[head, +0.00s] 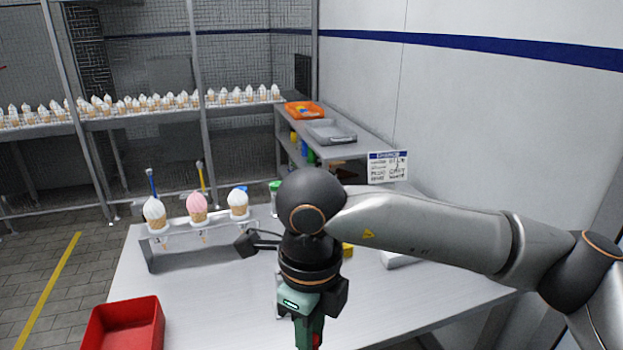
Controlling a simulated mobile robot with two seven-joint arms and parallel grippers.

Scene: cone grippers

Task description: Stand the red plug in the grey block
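My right arm comes in from the right, and its wrist hangs over the table. My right gripper (309,325) points down at the bottom edge of the view. Its fingertips are cut off, so I cannot see whether it is open or shut. A small red patch (316,341) shows at its lower end; I cannot tell whether this is the red plug. A light grey piece (399,260) lies on the table, partly hidden behind my forearm; I cannot tell whether it is the grey block. My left gripper is not in view.
A grey rack (160,259) holds white and pink cones. A red bin (124,328) stands at the table's front left. A small yellow thing (347,250) shows behind my wrist. A side shelf holds orange (305,110) and grey trays. The table's left middle is clear.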

